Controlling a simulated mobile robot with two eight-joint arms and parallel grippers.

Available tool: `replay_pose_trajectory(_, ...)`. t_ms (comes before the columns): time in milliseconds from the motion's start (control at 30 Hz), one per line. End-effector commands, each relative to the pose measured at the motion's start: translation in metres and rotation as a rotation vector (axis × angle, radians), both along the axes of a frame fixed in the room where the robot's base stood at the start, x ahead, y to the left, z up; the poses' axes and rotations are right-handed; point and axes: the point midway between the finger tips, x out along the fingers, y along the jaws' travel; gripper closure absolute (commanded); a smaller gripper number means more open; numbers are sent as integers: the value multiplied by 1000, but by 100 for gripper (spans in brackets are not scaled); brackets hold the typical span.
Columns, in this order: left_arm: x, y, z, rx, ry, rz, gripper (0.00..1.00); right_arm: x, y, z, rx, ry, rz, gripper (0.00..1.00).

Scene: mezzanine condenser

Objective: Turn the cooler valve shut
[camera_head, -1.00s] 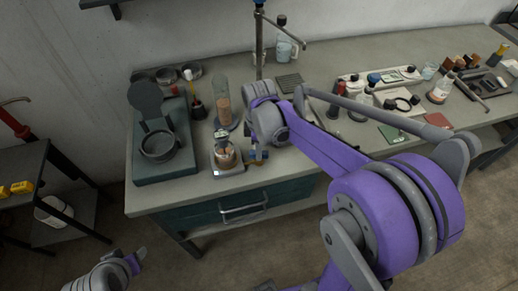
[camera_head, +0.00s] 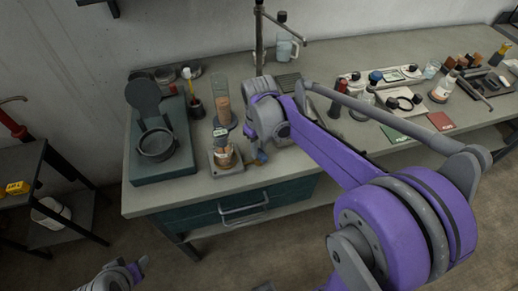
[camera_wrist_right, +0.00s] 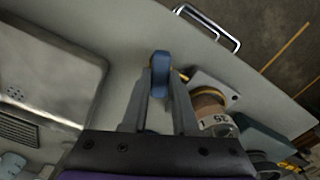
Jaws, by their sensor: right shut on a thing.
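A small blue handle, which looks like the cooler valve (camera_wrist_right: 159,62), stands between the fingers of my right gripper (camera_wrist_right: 160,78) in the right wrist view. The fingers are shut on it, one on each side. In the head view my right gripper (camera_head: 258,156) is at the bench's front edge, just right of a small jar on a square base (camera_head: 226,160). The valve's body is mostly hidden there by my wrist. My left gripper (camera_head: 138,268) shows small at the bottom left, away from the bench; its jaws are unclear.
The grey bench (camera_head: 340,62) carries a dark round pan device (camera_head: 157,146) at left and a tall glass cylinder (camera_head: 223,105) behind the jar. Bottles and tools crowd the right side. A drawer handle (camera_head: 243,213) sticks out below the front edge.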

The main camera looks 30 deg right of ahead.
Motion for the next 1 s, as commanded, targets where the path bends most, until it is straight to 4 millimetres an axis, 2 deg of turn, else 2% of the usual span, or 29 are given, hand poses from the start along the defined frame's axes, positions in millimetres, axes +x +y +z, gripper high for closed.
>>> replay_pose_trajectory(200,-1,0,-4,0,3,0,50,0,0,0,0,1,-182,100)
replay_pose_trajectory(500,-3,0,-8,0,5,0,50,0,0,0,0,0,-359,100)
replay_pose_trajectory(1000,-3,0,-9,0,6,0,50,0,0,1,0,0,-438,100)
